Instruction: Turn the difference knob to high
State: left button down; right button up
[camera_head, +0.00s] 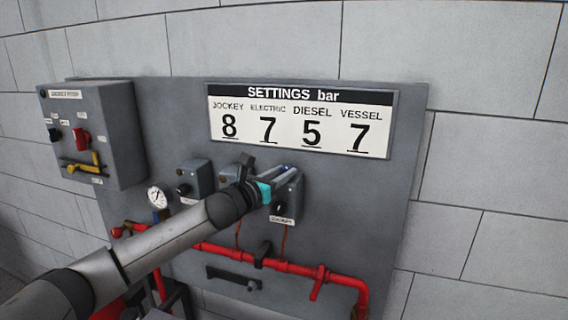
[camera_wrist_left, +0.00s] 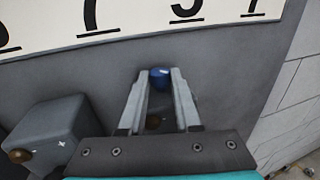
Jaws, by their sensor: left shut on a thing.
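My left gripper (camera_head: 285,171) reaches to the rightmost of the small grey boxes (camera_head: 291,196) on the panel. In the left wrist view its two fingers are shut on a small blue knob (camera_wrist_left: 160,78), which shows between the fingertips. The same box has a dark round knob (camera_head: 279,208) on its front, above a small label too small to read. I cannot read which knob is marked difference, nor its setting. My right gripper is not in view.
A settings board (camera_head: 302,120) hangs above, reading 8, 7, 5, 7. Further grey boxes (camera_head: 194,178) stand to the left, partly behind my arm. A control cabinet (camera_head: 95,137), a gauge (camera_head: 158,197) and red pipes (camera_head: 300,269) are also on the panel.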

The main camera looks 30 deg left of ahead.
pick_arm(q)
jog(key=shift+a+m+h, duration=0.3)
jog(key=shift+m+h, duration=0.5)
jog(key=shift+h, duration=0.3)
jog(key=shift+m+g+h+b, duration=0.35)
jog(key=shift+m+h, duration=0.35)
jog(key=shift+h, duration=0.5)
jog(key=m+h+b, duration=0.1)
jog(key=m+g+h+b, duration=0.1)
jog(key=h, duration=0.1)
jog(key=shift+w+a+f+g+h, duration=0.1)
jog(key=shift+w+a+g+h, duration=0.05)
jog(key=shift+g+h, duration=0.15)
jog(key=shift+m+g+h+b, duration=0.35)
jog(key=shift+m+h+b, duration=0.25)
jog(key=shift+m+b, duration=0.1)
jog(key=c, duration=0.6)
grip_release()
